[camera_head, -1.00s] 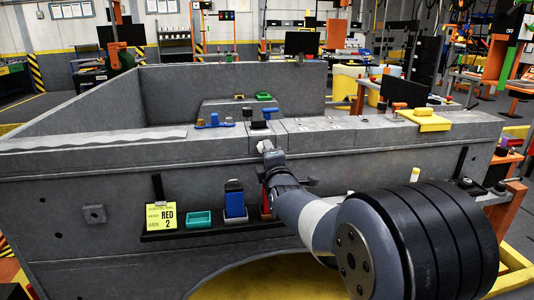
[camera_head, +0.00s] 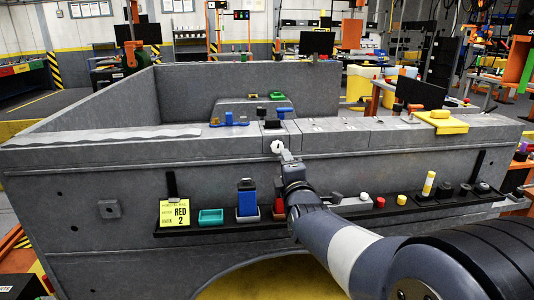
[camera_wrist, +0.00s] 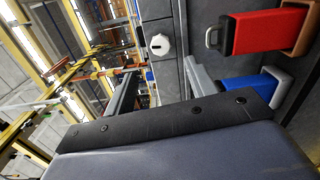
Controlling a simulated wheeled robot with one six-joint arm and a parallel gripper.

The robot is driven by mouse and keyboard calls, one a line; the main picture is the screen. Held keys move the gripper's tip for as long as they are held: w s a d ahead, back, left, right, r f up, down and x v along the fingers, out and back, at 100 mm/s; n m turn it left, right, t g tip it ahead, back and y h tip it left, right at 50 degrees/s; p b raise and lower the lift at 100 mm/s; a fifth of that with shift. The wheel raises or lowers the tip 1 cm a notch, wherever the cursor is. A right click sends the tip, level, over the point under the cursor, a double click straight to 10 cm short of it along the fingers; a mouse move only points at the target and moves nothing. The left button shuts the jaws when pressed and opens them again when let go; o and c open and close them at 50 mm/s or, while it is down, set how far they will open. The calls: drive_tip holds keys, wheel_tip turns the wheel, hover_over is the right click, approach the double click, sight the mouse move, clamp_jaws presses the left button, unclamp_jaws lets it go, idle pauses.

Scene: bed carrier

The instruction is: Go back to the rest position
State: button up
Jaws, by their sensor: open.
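My gripper (camera_head: 285,155) is in front of the upper side wall of the grey bed (camera_head: 130,240), near the middle of the head view. In the wrist view my gripper (camera_wrist: 160,85) shows two fingers spread apart with nothing between them. A white round knob (camera_head: 277,146) sits just beyond the fingertips in the head view. It also shows in the wrist view (camera_wrist: 159,45), on a grey panel, apart from the fingers. My arm reaches in from the lower right.
A dark ledge along the bed wall carries a yellow RED 2 card (camera_head: 174,213), a teal tray (camera_head: 210,217), a blue block (camera_head: 247,199) and several small parts. The bed's top edge holds a yellow block (camera_head: 440,122). A red block (camera_wrist: 264,32) is close in the wrist view.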

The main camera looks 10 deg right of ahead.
sight(279, 148)
drive_tip(key=w, duration=1)
drive_tip(key=shift+w, duration=0.25)
drive_tip(key=shift+s, duration=0.1)
